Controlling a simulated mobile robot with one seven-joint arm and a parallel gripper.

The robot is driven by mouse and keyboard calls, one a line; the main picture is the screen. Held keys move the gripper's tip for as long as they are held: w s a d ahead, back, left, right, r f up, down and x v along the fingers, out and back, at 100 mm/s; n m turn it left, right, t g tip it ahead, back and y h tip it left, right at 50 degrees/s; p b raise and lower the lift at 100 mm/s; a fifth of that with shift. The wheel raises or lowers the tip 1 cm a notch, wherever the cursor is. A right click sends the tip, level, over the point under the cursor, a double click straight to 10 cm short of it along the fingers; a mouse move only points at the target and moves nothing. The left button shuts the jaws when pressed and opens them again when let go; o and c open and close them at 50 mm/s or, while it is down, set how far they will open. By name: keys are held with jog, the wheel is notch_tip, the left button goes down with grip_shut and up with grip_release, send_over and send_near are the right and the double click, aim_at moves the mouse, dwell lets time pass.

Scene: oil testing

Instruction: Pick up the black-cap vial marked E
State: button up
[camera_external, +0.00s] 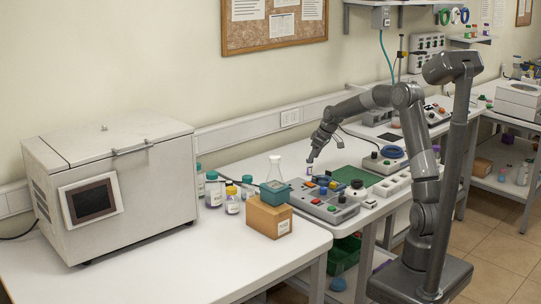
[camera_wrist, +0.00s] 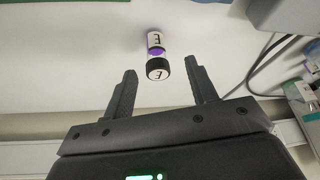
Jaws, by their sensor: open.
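The black-cap vial marked E (camera_wrist: 157,66) shows in the wrist view, with a black cap, a white label with a letter E and a purple band. My gripper (camera_wrist: 162,82) is open and empty, with one finger on each side of the vial's line. In the external view my gripper (camera_external: 311,158) is low over the middle table, above a small vial (camera_external: 309,170) whose marking is too small to read. I cannot tell whether any finger touches the vial.
A grey control box with coloured buttons (camera_external: 325,207) stands close in front of my gripper. A glass flask (camera_external: 275,168) and several bottles (camera_external: 213,190) stand to the left. A green mat (camera_external: 356,176) lies to the right. In the wrist view a cable (camera_wrist: 268,70) runs at the right.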

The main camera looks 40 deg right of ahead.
aim_at(309, 166)
jog(key=x, duration=0.6)
jog(key=shift+w+d+f, duration=0.15)
jog(key=shift+d+f, duration=0.1)
jog(key=shift+f, duration=0.1)
jog(key=shift+c, duration=0.4)
jog(key=c, duration=1)
jog(key=shift+o, duration=0.2)
jog(key=shift+r, duration=0.1)
